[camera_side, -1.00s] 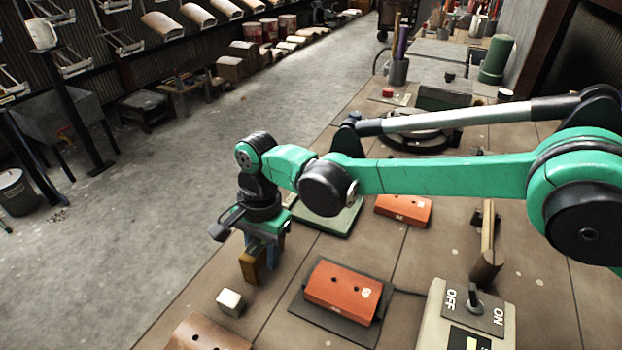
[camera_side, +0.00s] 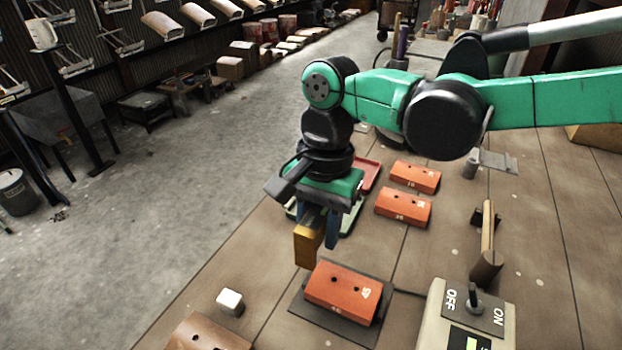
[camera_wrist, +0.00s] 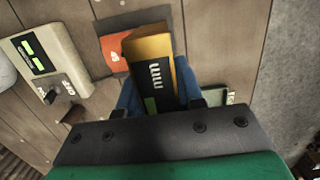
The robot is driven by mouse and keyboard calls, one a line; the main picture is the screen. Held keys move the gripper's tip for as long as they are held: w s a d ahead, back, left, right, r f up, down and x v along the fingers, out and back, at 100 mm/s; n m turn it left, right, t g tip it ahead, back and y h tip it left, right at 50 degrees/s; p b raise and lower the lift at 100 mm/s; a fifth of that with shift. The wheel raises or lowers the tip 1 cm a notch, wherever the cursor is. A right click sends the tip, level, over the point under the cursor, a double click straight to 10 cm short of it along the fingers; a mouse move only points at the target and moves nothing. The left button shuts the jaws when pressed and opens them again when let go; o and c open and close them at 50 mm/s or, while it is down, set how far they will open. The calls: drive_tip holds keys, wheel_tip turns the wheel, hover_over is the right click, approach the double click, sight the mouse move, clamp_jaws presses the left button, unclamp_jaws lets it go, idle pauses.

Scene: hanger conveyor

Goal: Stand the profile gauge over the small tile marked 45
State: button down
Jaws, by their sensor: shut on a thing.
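The profile gauge (camera_side: 307,246) is a yellow-brown block; the wrist view shows its dark face with white marks (camera_wrist: 158,78). My gripper (camera_side: 320,232) is shut on it and holds it upright, with a blue finger on each side. An orange tile (camera_side: 342,287) with two dark holes lies on a dark pad (camera_side: 300,308); its number looks like 40 or 45. The gauge is just beyond the tile's far left corner in the side view; its height above the bench is unclear. In the wrist view the gauge partly hides an orange tile (camera_wrist: 114,54).
Two more orange tiles (camera_side: 403,207) (camera_side: 415,177) lie farther back. A white cube (camera_side: 230,302) and a brown tile (camera_side: 205,335) are front left. An ON/OFF switch box (camera_side: 470,318) and a wooden-handled tool (camera_side: 487,245) stand at the right. A green tray is partly hidden behind my gripper.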

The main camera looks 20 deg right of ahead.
sight(344, 287)
drive_tip(key=shift+s+d+f, duration=0.25)
drive_tip(key=shift+s+d, duration=0.8)
drive_tip(key=shift+s, duration=0.15)
drive_tip(key=shift+s+d+f, duration=0.3)
drive_tip(key=shift+s, duration=0.05)
drive_tip(key=shift+f, duration=2.05)
drive_tip(key=shift+f, duration=1)
drive_tip(key=shift+c, duration=2.4)
unclamp_jaws()
drive_tip(key=shift+w+d+r, duration=0.1)
drive_tip(key=shift+w+r, duration=0.05)
drive_tip(key=shift+r, duration=1.25)
drive_tip(key=shift+w+d+r, duration=0.1)
drive_tip(key=shift+r, duration=1.3)
